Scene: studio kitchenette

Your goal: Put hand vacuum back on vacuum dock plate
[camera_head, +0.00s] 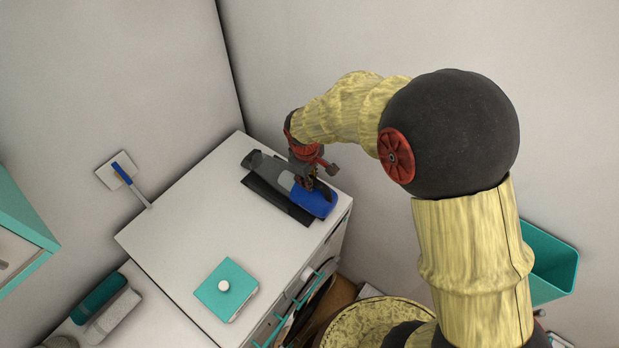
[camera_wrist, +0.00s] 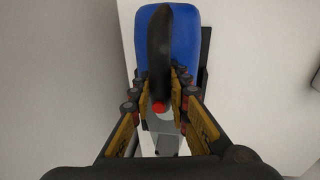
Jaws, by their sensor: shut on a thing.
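The hand vacuum is blue at one end with a grey, see-through nose and a black handle. In the head view the hand vacuum (camera_head: 320,203) is over the dark dock plate (camera_head: 262,193) on the white cabinet top. The plate's edge shows along the vacuum's near side. I cannot tell whether the vacuum touches the plate. My gripper (camera_head: 311,184) comes from above and is shut on the black handle. In the wrist view the fingers of my gripper (camera_wrist: 160,88) flank the handle above the blue body (camera_wrist: 185,40). A dark strip of the plate (camera_wrist: 206,45) shows beside it.
A teal square box with a white knob (camera_head: 215,292) stands on the cabinet top (camera_head: 180,230). A blue-handled brush (camera_head: 130,183) is at the left wall. The right wall is close behind the vacuum. A teal bin (camera_head: 550,262) is at right.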

